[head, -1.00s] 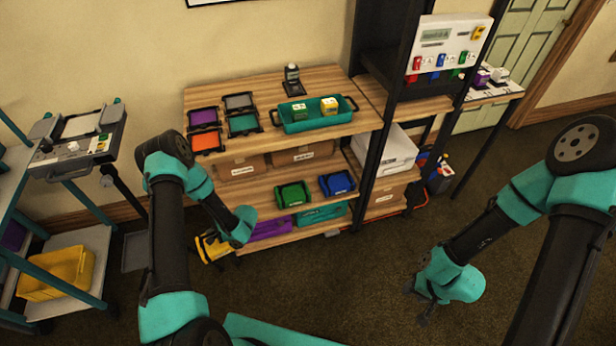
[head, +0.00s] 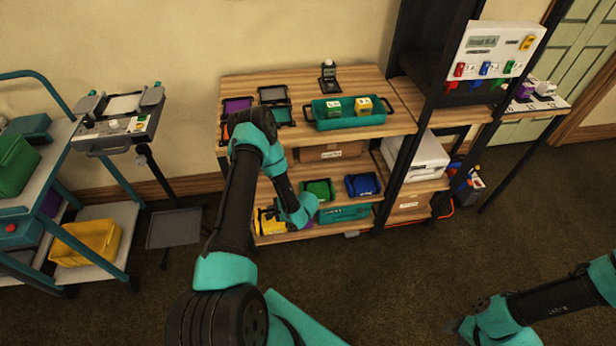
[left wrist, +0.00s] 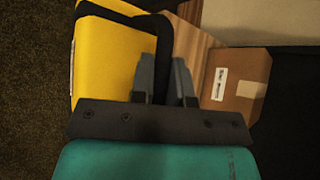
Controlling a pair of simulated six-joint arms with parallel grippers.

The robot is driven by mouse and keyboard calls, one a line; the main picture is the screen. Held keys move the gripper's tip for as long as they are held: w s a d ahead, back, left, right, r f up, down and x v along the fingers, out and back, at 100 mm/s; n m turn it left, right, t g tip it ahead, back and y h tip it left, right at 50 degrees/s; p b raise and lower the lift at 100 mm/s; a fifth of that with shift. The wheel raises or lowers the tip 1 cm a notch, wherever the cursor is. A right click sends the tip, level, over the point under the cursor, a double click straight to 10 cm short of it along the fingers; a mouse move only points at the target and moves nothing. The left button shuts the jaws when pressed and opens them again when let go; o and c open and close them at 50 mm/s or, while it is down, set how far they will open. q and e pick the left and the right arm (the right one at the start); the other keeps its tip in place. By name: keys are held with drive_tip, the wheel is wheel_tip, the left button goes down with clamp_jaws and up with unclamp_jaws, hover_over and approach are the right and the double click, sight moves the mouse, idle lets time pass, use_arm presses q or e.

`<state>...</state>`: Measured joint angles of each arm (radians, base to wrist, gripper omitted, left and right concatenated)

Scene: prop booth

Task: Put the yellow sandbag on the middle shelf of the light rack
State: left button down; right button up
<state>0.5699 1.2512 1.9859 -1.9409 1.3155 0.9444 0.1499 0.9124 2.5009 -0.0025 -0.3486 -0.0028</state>
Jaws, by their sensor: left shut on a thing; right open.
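The yellow sandbag (head: 267,221) shows beside my left gripper (head: 291,226), at the left end of the light rack (head: 345,138). In the left wrist view the fingers (left wrist: 167,82) are shut on the black handle of the sandbag (left wrist: 103,62). In the head view the bag overlaps the rack's lower left; I cannot tell whether it touches a shelf. The middle shelf (head: 338,203) carries a green sandbag (head: 318,189) and a blue sandbag (head: 362,184); my left arm hides its left part. My right gripper (head: 458,329) is open and empty above the floor.
Teal and purple bags lie on the bottom shelf; the teal one (head: 343,213) shows clearly. A labelled cardboard box (left wrist: 236,84) is near the left fingers. A teal bin (head: 350,113) stands on top. A cart with a yellow bin (head: 86,243) stands left. The floor in front is clear.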

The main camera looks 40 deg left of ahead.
use_arm(q)
drive_tip(key=w+a+f, duration=0.1)
drive_tip(key=w+a, duration=0.9)
drive_tip(key=a, duration=0.1)
drive_tip(key=shift+w+a+f, duration=0.15)
drive_tip(key=shift+a, duration=0.15)
drive_tip(key=shift+w+a+f, duration=0.15)
drive_tip(key=shift+f, duration=0.75)
drive_tip(key=shift+w+a+f, duration=0.1)
drive_tip(key=shift+f, duration=0.75)
drive_tip(key=shift+f, duration=0.1)
drive_tip(key=c, duration=1.1)
unclamp_jaws()
drive_tip(key=shift+s+f, duration=0.1)
drive_tip(key=shift+f, duration=0.05)
